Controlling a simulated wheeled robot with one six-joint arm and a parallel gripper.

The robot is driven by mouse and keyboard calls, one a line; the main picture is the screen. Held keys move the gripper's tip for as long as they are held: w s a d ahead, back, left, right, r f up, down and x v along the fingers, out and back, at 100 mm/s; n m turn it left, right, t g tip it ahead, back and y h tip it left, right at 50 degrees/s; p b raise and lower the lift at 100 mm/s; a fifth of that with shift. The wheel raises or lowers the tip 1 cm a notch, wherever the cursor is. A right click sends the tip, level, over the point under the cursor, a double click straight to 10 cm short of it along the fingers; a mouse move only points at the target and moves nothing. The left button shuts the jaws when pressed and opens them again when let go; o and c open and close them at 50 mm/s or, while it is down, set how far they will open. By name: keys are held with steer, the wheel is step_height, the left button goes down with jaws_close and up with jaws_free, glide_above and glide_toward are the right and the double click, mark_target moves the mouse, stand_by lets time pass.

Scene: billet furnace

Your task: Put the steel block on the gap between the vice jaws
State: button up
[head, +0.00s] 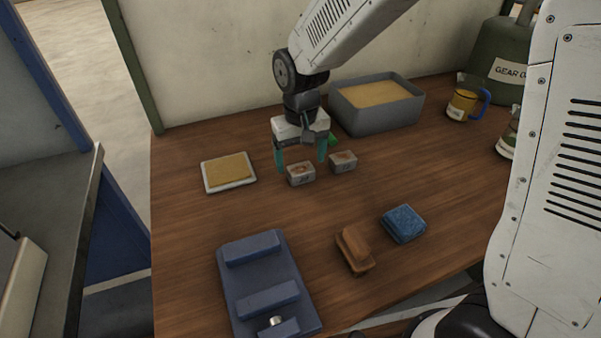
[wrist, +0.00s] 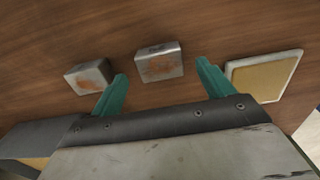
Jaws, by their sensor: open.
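Two grey steel blocks with reddish-brown marks sit on the wooden table. The left block (head: 300,175) is just in front of my gripper (head: 300,160); the right block (head: 343,161) is close beside it. My gripper is open and points down, with teal fingers. In the wrist view, one block (wrist: 159,64) appears between the open fingertips, and the other block (wrist: 88,77) is outside the left finger. I cannot tell whether a finger touches either. The blue vice (head: 291,268) lies at the front left. Its jaws stand apart with an empty gap between them.
A shallow tray with a yellow pad (head: 229,172) lies left of the blocks. A grey bin (head: 377,118) stands behind. A brown brush (head: 354,250) and a blue sponge (head: 403,224) lie right of the vice. A yellow mug (head: 462,105) is at the back right. Table between blocks and vice is clear.

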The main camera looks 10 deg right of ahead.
mark_target(300, 168)
step_height(300, 168, down, 4)
steer(key=shift+r, duration=0.15)
steer(key=c, duration=1.5)
steer(key=shift+r, duration=0.15)
steer(key=shift+c, duration=0.9)
